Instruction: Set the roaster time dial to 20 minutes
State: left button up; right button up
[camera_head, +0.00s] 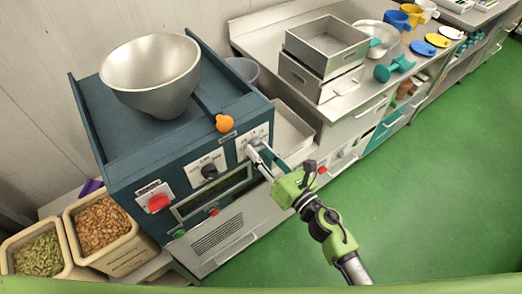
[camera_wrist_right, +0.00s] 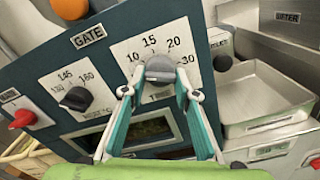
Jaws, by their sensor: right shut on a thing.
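The roaster (camera_head: 120,175) is a dark blue box with a metal hopper on top. Its time dial is a grey knob (camera_wrist_right: 160,70) on a white plate (camera_wrist_right: 130,50) marked 10, 15, 20 and 30. In the wrist view the knob's pointer cannot be read clearly. My right gripper (camera_wrist_right: 159,92) has its two fingers on either side of the knob, shut on it. In the head view the right gripper (camera_head: 257,152) reaches the panel's right end and hides most of the dial. My left gripper is not in view.
Left of the time dial is a second black dial (camera_wrist_right: 76,98) marked 145 and 160, then a red switch (camera_head: 158,203). An orange gate knob (camera_head: 225,123) sits above. A metal tray (camera_wrist_right: 260,100) lies right of the roaster. The green floor (camera_head: 430,190) is clear.

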jog(key=m+p, duration=0.1)
jog(key=m, duration=0.4)
jog(key=m+p, duration=0.1)
jog(key=m, duration=0.5)
jog(key=m+p, duration=0.1)
jog(key=m, duration=0.4)
jog(key=shift+a+r+m+p, duration=0.1)
jog(key=shift+r+m+p, duration=0.2)
jog(key=shift+p, duration=0.05)
jog(key=m+p, duration=0.1)
jog(key=m, duration=0.4)
jog(key=shift+m, duration=0.3)
jog(key=o, duration=1.1)
jog(key=shift+s, duration=0.1)
